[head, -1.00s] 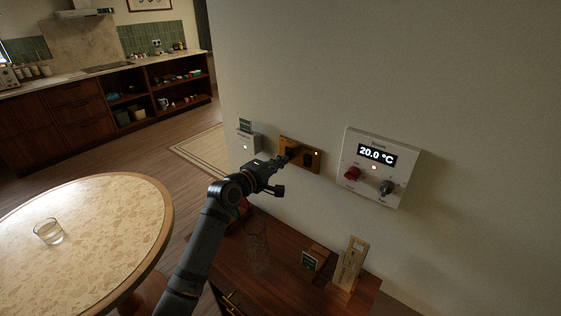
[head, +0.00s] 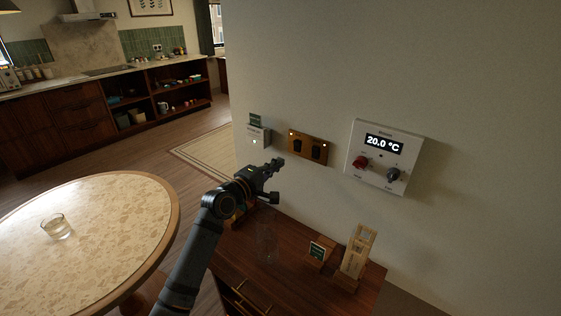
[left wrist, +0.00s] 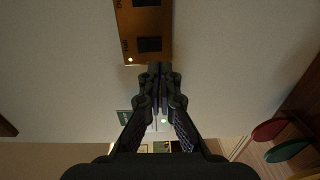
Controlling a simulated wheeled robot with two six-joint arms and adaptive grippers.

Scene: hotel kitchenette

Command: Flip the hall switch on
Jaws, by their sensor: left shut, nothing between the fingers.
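A brass switch plate (head: 312,148) with two dark rockers is on the wall. The left rocker (head: 299,144) has a lit lamp near its upper left; the right rocker (head: 319,152) is beside it. In the left wrist view, the plate (left wrist: 160,56) lies just beyond the closed fingertips (left wrist: 160,70), with one lit lamp. My right gripper is not in view.
A white card holder (head: 259,138) with a small light is left of the plate. A thermostat panel (head: 383,157) is to its right. Below stands a wooden cabinet (head: 290,290) with a glass (head: 266,243) and a wooden stand (head: 357,252). A round table (head: 120,245) is at left.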

